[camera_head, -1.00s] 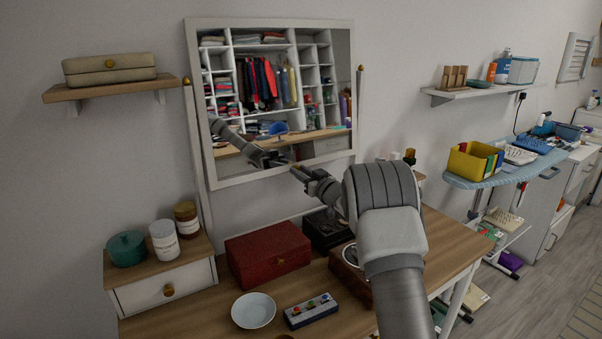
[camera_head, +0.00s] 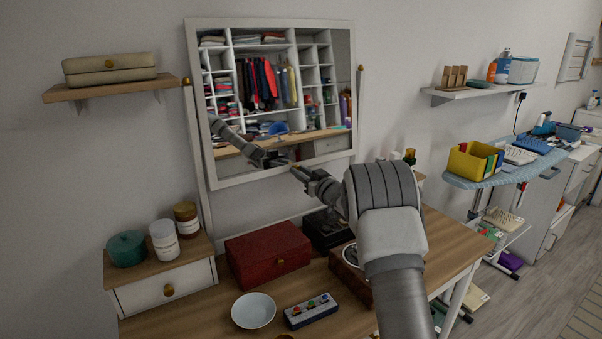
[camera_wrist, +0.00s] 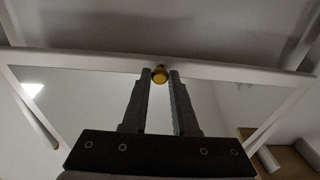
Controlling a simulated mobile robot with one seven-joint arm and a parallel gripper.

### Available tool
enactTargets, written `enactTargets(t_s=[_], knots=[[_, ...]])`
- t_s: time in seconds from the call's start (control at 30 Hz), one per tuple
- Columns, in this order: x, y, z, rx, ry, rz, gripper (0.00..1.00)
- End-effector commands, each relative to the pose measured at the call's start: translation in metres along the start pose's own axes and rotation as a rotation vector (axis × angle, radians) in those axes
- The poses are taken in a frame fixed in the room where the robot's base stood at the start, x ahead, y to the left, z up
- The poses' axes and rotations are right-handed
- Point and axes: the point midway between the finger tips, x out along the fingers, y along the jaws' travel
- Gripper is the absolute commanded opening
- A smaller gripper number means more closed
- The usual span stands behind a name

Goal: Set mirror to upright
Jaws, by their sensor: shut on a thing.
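The mirror (camera_head: 340,95) has a white frame and hangs between two thin white posts with gold tips above the wooden dresser. Its glass reflects shelving, clothes and my arm. Its exact tilt is hard to tell from this angle. My gripper (camera_head: 294,169) is at the lower edge of the mirror frame, right of its middle. In the wrist view, my gripper's fingertips (camera_wrist: 160,77) close around a small gold knob (camera_wrist: 160,75) on the mirror's white frame edge (camera_wrist: 90,63). The mirror glass (camera_wrist: 80,105) spreads behind the fingers.
On the dresser (camera_head: 185,312) stand a red box (camera_head: 268,252), a white bowl (camera_head: 253,310), a button panel (camera_head: 311,311) and jars (camera_head: 164,240). A wall shelf (camera_head: 108,90) holds a beige case at left. An ironing board (camera_head: 515,172) stands at right.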

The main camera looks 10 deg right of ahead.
Motion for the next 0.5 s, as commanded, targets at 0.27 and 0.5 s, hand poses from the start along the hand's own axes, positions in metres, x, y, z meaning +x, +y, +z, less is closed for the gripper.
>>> enactTargets(t_s=[0.27, 0.5], knots=[[-0.0001, 0.0002, -0.0001, 0.000, 0.000, 0.000, 0.00], [0.0036, 0.0000, 0.0048, 0.000, 0.016, 0.000, 0.00]])
